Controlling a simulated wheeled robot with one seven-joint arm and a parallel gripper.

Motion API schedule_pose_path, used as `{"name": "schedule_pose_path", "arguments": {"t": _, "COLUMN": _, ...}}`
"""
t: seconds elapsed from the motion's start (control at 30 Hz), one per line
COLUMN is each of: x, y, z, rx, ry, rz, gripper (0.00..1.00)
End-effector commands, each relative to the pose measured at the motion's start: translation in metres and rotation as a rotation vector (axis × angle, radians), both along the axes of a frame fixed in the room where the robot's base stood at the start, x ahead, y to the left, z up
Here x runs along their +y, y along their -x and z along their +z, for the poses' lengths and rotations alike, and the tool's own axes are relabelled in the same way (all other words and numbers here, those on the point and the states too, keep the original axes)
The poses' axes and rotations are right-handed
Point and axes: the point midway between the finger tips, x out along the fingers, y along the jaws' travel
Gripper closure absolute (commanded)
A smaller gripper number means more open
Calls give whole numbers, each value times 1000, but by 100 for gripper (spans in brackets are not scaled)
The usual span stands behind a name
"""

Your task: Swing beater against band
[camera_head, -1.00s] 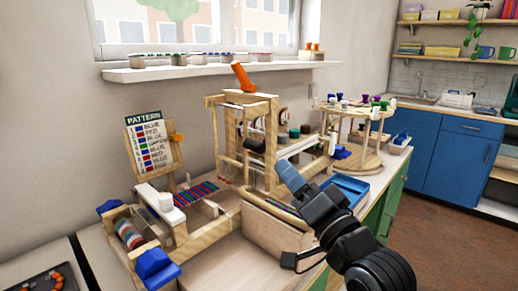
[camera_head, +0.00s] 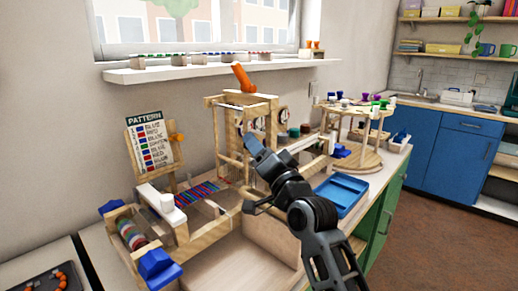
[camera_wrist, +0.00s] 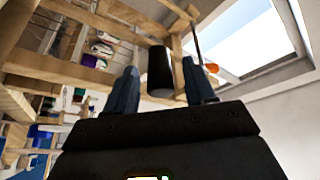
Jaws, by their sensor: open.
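The wooden loom frame (camera_head: 262,100) stands against the wall on the bench. The woven band (camera_head: 197,193), striped red, blue and dark, lies flat in front of it. A dark cylindrical grip (camera_wrist: 160,70), seemingly the beater's handle, appears between my fingers in the wrist view. My gripper (camera_head: 257,150) is at the front of the loom, to the right of the band and above it. Its blue fingers are open, one on each side of the grip. Whether they touch it I cannot tell. In the head view my gripper hides the grip and part of the beater.
A pattern card (camera_head: 151,143) stands on an easel to the left. A blue tray (camera_head: 341,195) lies to the right, with a round wooden stand (camera_head: 352,158) behind it. A shelf (camera_head: 220,67) runs above.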

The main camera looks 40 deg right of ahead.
Motion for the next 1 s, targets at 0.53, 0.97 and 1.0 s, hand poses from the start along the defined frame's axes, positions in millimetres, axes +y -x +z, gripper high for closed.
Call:
{"name": "schedule_pose_path", "arguments": {"t": 0.53, "x": 0, "y": 0, "z": 0, "rx": 0, "ry": 0, "rz": 0, "gripper": 75}}
{"name": "schedule_pose_path", "arguments": {"t": 0.97, "x": 0, "y": 0, "z": 0, "rx": 0, "ry": 1, "rz": 0, "gripper": 100}}
{"name": "schedule_pose_path", "arguments": {"t": 1.0, "x": 0, "y": 0, "z": 0, "rx": 0, "ry": 1, "rz": 0, "gripper": 100}}
